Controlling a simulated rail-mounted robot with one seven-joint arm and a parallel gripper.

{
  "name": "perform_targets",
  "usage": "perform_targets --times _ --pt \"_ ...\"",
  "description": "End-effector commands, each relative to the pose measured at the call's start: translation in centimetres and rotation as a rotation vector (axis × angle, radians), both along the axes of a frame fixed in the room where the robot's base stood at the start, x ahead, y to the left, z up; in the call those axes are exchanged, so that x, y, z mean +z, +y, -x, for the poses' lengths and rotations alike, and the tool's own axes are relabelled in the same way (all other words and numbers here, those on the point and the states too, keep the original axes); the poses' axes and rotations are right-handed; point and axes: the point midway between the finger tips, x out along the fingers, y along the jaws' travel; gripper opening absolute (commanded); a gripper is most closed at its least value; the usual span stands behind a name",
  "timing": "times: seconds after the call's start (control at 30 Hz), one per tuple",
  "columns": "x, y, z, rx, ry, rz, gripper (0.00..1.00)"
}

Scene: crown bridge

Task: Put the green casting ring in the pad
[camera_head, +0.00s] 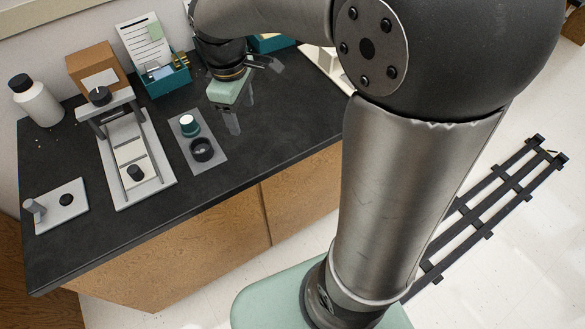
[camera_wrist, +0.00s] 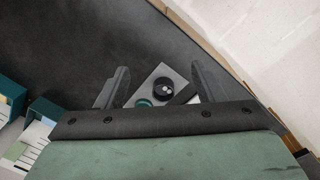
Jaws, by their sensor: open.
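The green casting ring (camera_head: 189,125), a short teal cylinder with a pale top, stands at the back of a flat grey pad (camera_head: 212,164) on the dark bench. A black round cup (camera_head: 202,149) stands on the same pad, in front of the ring. In the wrist view the ring (camera_wrist: 144,103) is partly hidden at its lower side, and the black cup (camera_wrist: 163,87) shows beside it on the pad (camera_wrist: 159,72). My gripper (camera_head: 253,92) is open and empty, above the bench to the right of the ring. Its spread fingers (camera_wrist: 160,72) frame the pad area from a distance.
A grey press-like stand (camera_head: 152,160) with a black knob stands left of the pad. A white bottle (camera_head: 36,101), a cardboard box (camera_head: 93,66), teal bins (camera_head: 167,76) and a small grey plate (camera_head: 62,205) are around it. The bench's front right is clear.

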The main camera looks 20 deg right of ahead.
Motion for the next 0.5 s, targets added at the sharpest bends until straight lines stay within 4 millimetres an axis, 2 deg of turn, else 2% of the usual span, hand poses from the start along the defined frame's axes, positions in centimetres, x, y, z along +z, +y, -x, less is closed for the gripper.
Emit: perform_targets --times 0.03,0.1,0.2,0.33,0.5 --pt "-0.1 -1.5 3.4 -0.157 -0.012 -0.008 0.62" --pt "-0.8 -2.9 7.3 -0.377 -0.023 -0.026 0.62" --pt "-2.1 -4.1 11.8 -0.624 -0.03 -0.053 0.62" --pt "-3.4 -4.8 15.1 -0.818 -0.031 -0.076 0.62" --pt "-3.9 -4.9 16.2 -0.885 -0.029 -0.083 0.62"
